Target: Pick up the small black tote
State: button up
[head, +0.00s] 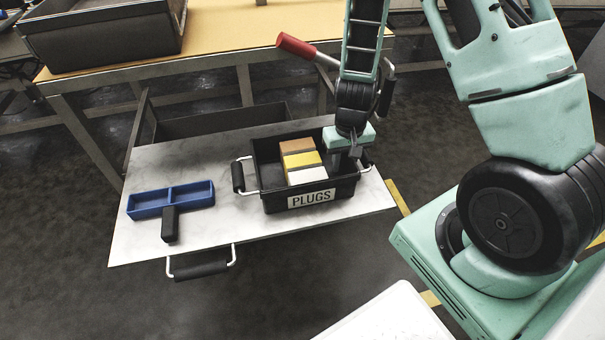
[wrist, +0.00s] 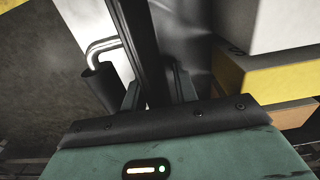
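The small black tote (head: 263,160), labelled PLUGS, stands upright on a white marbled cart top. It holds brown, yellow and white blocks and has a handle at each end. My gripper (head: 355,154) is at its right end wall, pointing down. In the wrist view the tote's dark rim (wrist: 138,45) runs between the two fingers of my gripper (wrist: 158,92). The right-hand handle (wrist: 98,75) is just outside the left finger. The fingertips are partly hidden, and I cannot tell whether they press on the wall.
A blue divided tray (head: 172,198) with a black block-like part (head: 169,225) lies left on the cart top (head: 222,225). A red-ended lever (head: 296,46) is behind my gripper. A workbench (head: 215,50) with a large dark bin (head: 105,38) stands at the back.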

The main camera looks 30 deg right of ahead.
grip_shut()
dwell(1.4)
